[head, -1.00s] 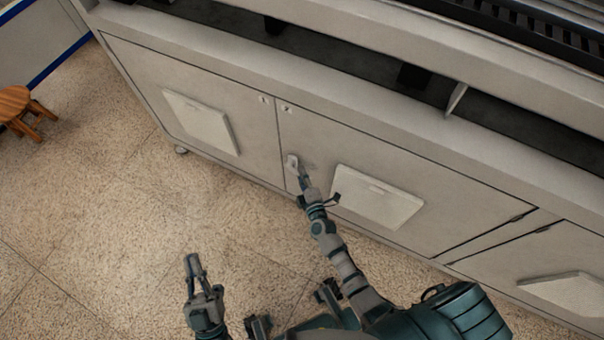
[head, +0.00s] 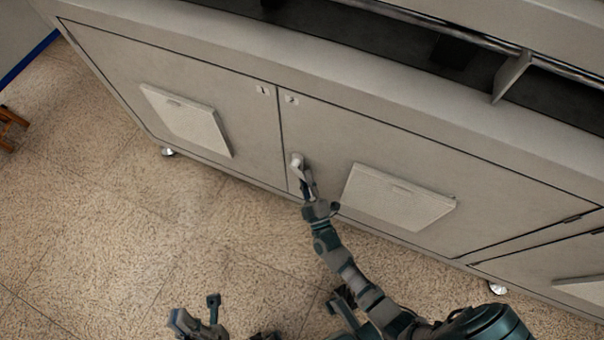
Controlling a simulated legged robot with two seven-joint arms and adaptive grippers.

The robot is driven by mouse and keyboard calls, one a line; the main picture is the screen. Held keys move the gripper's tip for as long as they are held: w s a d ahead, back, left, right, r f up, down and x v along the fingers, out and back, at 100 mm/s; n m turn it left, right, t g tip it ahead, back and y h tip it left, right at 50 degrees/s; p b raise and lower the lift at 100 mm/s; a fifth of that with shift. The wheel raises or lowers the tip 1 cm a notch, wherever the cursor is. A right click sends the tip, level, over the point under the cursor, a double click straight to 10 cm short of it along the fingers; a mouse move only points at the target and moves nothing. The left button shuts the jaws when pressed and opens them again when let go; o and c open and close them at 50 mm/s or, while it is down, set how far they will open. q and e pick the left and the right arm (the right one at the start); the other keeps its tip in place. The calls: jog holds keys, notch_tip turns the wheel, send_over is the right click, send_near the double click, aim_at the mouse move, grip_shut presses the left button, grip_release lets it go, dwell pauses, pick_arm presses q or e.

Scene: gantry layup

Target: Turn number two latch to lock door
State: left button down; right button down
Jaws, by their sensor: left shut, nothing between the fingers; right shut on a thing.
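The latch (head: 297,162) is a small light-grey handle on the left edge of the cabinet door labelled 2 (head: 330,135). The small number 2 label (head: 291,100) sits above it near the door's top corner. My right gripper (head: 306,187) is at the latch and shut on it; the fingers partly hide its lower end. The door lies flush beside door 1 (head: 245,125), with a thin dark seam between them. My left gripper (head: 196,318) is low at the bottom edge of the view, away from the cabinet, shut and empty.
Pale raised panels sit on door 1 (head: 188,120) and door 2 (head: 398,197). The cabinet stands on casters (head: 168,151). A wooden stool (head: 10,128) is at the far left edge. The speckled floor (head: 120,220) in front is clear.

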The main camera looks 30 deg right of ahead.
jog(key=shift+d+f+m+b, duration=0.1)
jog(key=shift+f+m+b, duration=0.2)
jog(key=shift+f, duration=0.35)
jog(key=c, duration=1.2)
grip_release()
jog(key=shift+o, duration=0.3)
jog(key=shift+w+d+r, duration=0.1)
jog(key=shift+r, duration=0.1)
jog(key=v, duration=1.2)
jog(key=shift+f, duration=0.4)
jog(key=shift+w, duration=0.1)
